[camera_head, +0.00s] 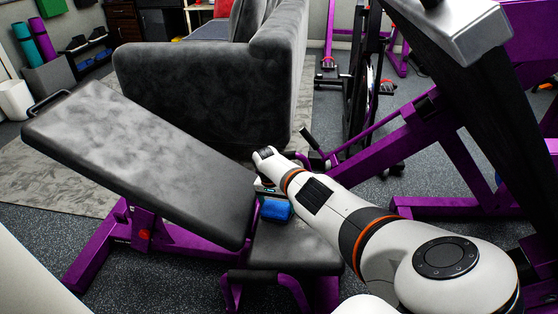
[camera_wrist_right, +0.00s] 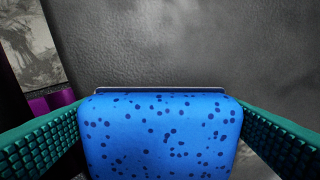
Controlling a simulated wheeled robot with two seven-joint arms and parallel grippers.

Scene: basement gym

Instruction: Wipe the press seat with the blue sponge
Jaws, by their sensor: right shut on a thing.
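The press bench has a dark grey padded backrest (camera_head: 140,150) sloping down to a flat seat (camera_head: 300,247). The blue sponge (camera_head: 276,210) is at the seat's back end, close to the foot of the backrest. My right gripper (camera_head: 272,197) comes in from the right and is shut on the sponge, its fingers mostly hidden by the arm. In the right wrist view the speckled blue sponge (camera_wrist_right: 160,138) sits between the two green ridged fingers, with dark grey padding (camera_wrist_right: 200,45) beyond it. Whether the sponge touches the seat is unclear. My left gripper is not in view.
A purple and black machine frame (camera_head: 430,125) stands on the right, close to my right arm. A grey sofa (camera_head: 215,85) is behind the bench. Rolled mats (camera_head: 40,38) stand at the far left. Speckled floor (camera_head: 160,280) is open at the front left.

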